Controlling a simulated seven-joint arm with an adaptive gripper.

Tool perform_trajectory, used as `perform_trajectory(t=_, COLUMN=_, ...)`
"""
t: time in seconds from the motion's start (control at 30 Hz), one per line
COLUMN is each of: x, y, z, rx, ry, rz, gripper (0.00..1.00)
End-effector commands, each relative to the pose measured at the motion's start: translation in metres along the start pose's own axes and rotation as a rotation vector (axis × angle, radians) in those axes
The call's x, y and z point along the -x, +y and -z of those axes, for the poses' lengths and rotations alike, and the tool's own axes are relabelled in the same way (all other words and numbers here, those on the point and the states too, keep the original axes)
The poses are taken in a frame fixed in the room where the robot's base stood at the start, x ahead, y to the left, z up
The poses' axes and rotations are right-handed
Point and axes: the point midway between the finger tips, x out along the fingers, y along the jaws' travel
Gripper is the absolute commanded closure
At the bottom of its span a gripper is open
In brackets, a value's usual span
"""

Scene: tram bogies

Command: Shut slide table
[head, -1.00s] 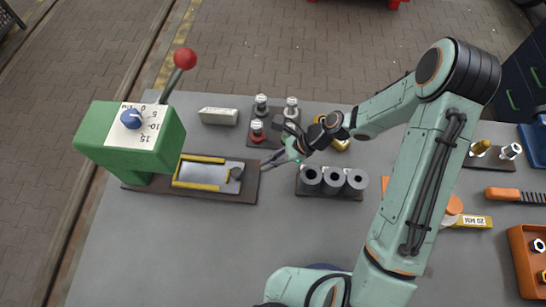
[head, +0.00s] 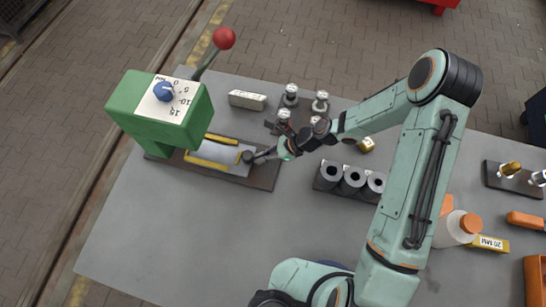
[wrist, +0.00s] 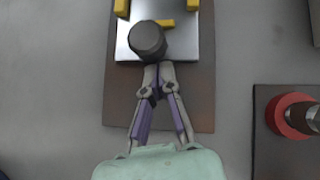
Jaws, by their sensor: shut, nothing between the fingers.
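The slide table has a silver plate (head: 212,152) with yellow rails (head: 206,163), on a dark base (head: 262,178) below the green press (head: 160,112). A dark round knob (head: 248,157) stands at the plate's right end. My gripper (head: 264,156) is shut and empty, just right of the knob. In the wrist view the knob (wrist: 147,40) stands ahead of the closed fingertips (wrist: 160,68), close to or touching them; I cannot tell which. The plate (wrist: 182,45) shows around the knob. The plate's far end is hidden under the press.
The press has a blue dial (head: 163,92) and a red-ball lever (head: 224,38). A block of grey cylinders (head: 352,179) is right of my gripper. Metal posts (head: 291,95) and a pale bar (head: 248,100) stand behind. The table front is clear.

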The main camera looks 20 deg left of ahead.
Motion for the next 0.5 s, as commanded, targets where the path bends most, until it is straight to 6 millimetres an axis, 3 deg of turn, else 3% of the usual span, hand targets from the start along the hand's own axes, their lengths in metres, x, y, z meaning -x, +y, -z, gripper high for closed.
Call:
perform_trajectory(t=0.13, x=-0.013, y=-0.004, z=-0.013, rx=0.001, ry=-0.002, rz=-0.001, gripper=1.00)
perform_trajectory(t=0.5, x=-0.015, y=-0.004, z=-0.018, rx=0.004, ry=-0.010, rz=-0.002, gripper=1.00)
